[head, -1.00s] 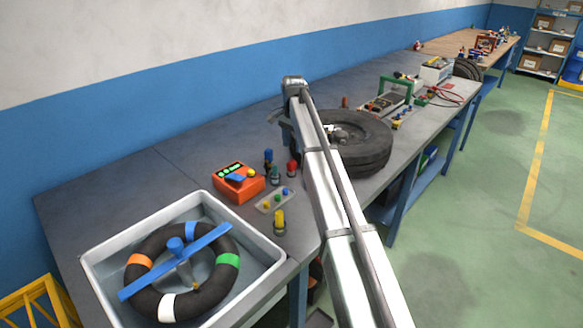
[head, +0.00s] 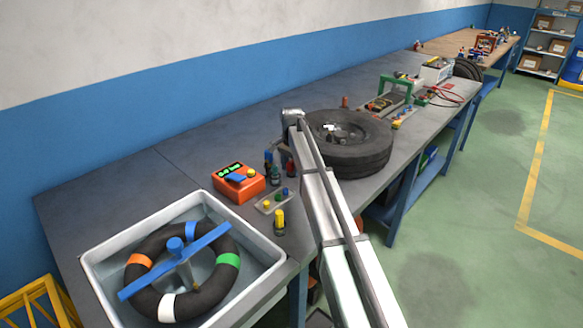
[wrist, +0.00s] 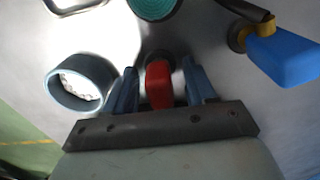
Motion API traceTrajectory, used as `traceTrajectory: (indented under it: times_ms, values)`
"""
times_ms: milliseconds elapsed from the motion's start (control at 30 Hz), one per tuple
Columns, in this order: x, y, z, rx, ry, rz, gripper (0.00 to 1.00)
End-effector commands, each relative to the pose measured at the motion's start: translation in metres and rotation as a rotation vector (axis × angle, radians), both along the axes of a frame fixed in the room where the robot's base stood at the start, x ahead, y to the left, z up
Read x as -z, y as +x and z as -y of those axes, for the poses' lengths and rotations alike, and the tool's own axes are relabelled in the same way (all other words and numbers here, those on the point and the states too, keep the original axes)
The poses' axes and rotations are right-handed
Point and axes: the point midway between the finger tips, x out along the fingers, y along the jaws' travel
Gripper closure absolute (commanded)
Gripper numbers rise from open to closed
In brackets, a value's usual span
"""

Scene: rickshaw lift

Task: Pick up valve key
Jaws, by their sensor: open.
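A small red-topped piece (wrist: 158,85), which I take to be the valve key, stands on the grey bench. In the wrist view it sits between the two blue fingers of my gripper (wrist: 160,68). The fingers are open on either side of it, with a narrow gap showing on each side.
An orange box (head: 238,183), a small tray of coloured caps (head: 271,203) and a yellow-topped piece (head: 279,224) stand close by. A tyre (head: 350,150) lies just right. A round cup (wrist: 80,84) and a teal round thing (wrist: 153,8) lie near the fingers.

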Motion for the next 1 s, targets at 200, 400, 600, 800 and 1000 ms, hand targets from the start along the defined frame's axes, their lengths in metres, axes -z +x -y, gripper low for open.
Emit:
traceTrajectory:
  times_ms: [200,400,600,800,1000]
  values:
    - [-0.0003,0.0001,-0.0001,0.000,0.000,0.000,0.49]
    - [-0.0005,0.0001,0.0000,0.000,0.000,0.000,0.69]
    - [-0.0006,0.0001,0.0000,0.000,0.000,0.000,0.88]
    - [-0.0006,0.0001,0.0000,0.000,0.001,0.001,0.95]
    - [-0.0064,0.0006,-0.0001,0.000,0.000,0.001,0.95]
